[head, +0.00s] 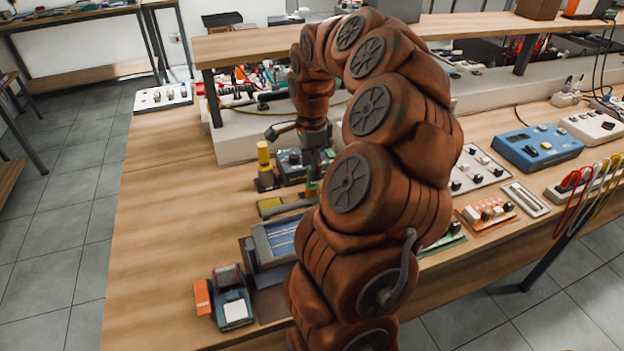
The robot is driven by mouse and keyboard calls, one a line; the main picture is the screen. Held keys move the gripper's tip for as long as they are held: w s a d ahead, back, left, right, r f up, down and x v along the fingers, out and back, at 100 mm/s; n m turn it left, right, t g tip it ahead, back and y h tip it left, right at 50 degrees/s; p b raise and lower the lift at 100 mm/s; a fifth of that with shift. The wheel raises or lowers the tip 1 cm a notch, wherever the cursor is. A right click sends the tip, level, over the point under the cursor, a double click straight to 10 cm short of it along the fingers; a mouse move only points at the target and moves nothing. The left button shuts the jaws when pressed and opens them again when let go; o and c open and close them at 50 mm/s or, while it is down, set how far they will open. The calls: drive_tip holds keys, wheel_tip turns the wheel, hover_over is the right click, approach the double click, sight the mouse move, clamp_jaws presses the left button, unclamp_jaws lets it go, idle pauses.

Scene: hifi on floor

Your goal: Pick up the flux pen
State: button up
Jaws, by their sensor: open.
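My gripper (315,160) points down over the wooden workbench (160,210), at the far side of my arm. It is open, and its fingertips are small and partly lost among the items below. A slim green and yellow item (312,188) shows just under it; I cannot tell whether they touch. A yellow upright cylinder (263,157) on a dark base stands to the left of my gripper. I cannot tell for sure which item is the flux pen. My arm hides part of the bench.
A blue-screened device (283,238) and a small device with a white pad (234,308) stand nearer me. A blue box (538,147) and several boards lie to the right. A raised shelf (250,45) runs along the back. The bench's left part is clear.

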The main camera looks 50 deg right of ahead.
sight(311, 184)
drive_tip(key=shift+f, duration=1.55)
clamp_jaws()
